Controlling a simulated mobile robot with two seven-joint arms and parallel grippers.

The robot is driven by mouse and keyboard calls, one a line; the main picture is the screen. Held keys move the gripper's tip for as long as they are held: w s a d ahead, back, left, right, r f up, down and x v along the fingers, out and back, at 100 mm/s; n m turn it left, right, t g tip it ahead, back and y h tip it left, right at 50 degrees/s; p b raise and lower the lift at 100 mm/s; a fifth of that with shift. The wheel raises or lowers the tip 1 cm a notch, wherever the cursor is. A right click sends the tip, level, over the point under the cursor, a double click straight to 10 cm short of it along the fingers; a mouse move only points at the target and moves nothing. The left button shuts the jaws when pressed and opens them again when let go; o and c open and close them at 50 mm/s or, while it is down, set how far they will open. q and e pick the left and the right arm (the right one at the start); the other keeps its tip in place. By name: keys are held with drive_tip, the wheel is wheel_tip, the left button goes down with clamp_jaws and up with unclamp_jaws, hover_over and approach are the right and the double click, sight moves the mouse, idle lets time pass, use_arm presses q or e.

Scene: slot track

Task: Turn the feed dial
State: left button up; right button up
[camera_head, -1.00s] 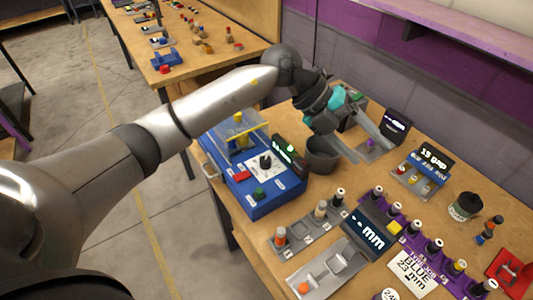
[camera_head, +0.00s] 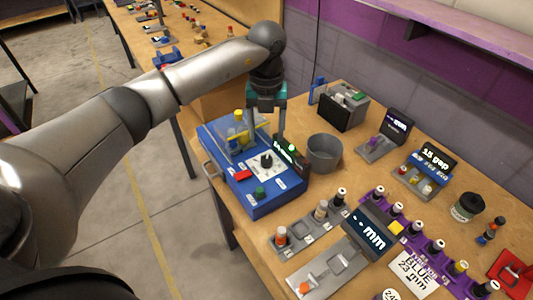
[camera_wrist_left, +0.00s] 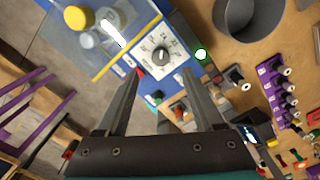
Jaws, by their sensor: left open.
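The feed dial (camera_head: 266,160) is a black knob on a white marked plate on top of a blue machine box (camera_head: 262,207). In the left wrist view the dial (camera_wrist_left: 160,56) has a white pointer line and numbers around it. My left gripper (camera_head: 267,132) is open and empty, its fingers pointing down above the back part of the box. In the left wrist view the dial lies beyond and between the fingertips (camera_wrist_left: 162,78), with no contact visible. My right gripper is not in view.
The box carries a yellow-capped part under a clear cover (camera_head: 231,137), a red switch (camera_head: 242,175), a green button (camera_head: 259,193) and a dark display (camera_head: 291,156) with a green light. A grey bin (camera_head: 324,153) stands close to its right. Several gauges and bottles fill the table further right.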

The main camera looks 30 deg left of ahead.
sight(266, 158)
use_arm(q)
wheel_tip(266, 158, down, 8)
drive_tip(key=shift+f, duration=0.1)
idle(0.4)
clamp_jaws()
idle(0.3)
